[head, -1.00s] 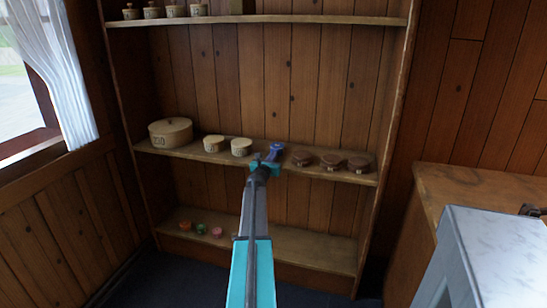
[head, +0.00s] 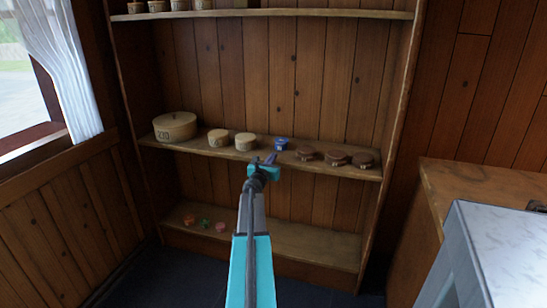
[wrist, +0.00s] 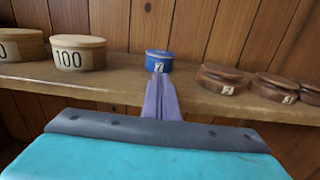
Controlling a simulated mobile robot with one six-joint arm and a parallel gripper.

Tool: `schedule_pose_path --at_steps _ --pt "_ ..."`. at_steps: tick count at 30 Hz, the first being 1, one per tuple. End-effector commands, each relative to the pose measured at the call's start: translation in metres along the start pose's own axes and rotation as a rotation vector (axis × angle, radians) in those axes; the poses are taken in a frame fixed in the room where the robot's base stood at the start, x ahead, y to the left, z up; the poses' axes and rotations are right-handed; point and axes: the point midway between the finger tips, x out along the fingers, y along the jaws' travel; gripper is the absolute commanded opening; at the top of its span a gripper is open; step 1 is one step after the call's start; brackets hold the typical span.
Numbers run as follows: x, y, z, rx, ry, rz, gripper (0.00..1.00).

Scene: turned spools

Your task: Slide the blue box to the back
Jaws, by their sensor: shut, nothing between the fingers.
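The blue box (head: 281,143) is a small, round, lidded box upright on the middle shelf (head: 206,151), close to the back boards. It shows in the wrist view (wrist: 158,61) with a white label reading 7. My gripper (head: 272,158) is in front of it at the shelf's front edge, its purple fingers shut together with nothing between them. In the wrist view the fingertips (wrist: 160,78) point at the box and overlap its lower front. In the head view they look slightly short of it.
Cream boxes (head: 245,141) stand left of the blue box, with a larger one (head: 175,126) at the far left. Several brown boxes (head: 306,153) stand to its right, nearer the front. Shelves run above and below. A wooden counter (head: 440,185) is at the right.

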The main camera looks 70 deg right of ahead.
Motion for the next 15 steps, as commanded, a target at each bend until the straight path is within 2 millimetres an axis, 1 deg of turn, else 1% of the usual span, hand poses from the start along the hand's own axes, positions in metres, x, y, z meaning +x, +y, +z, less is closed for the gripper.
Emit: schedule_pose_path --at_steps 1,15 --pt "-0.007 -0.001 0.000 0.000 0.000 0.001 0.00" --pt "-0.051 0.001 0.000 0.001 0.000 0.002 0.00"
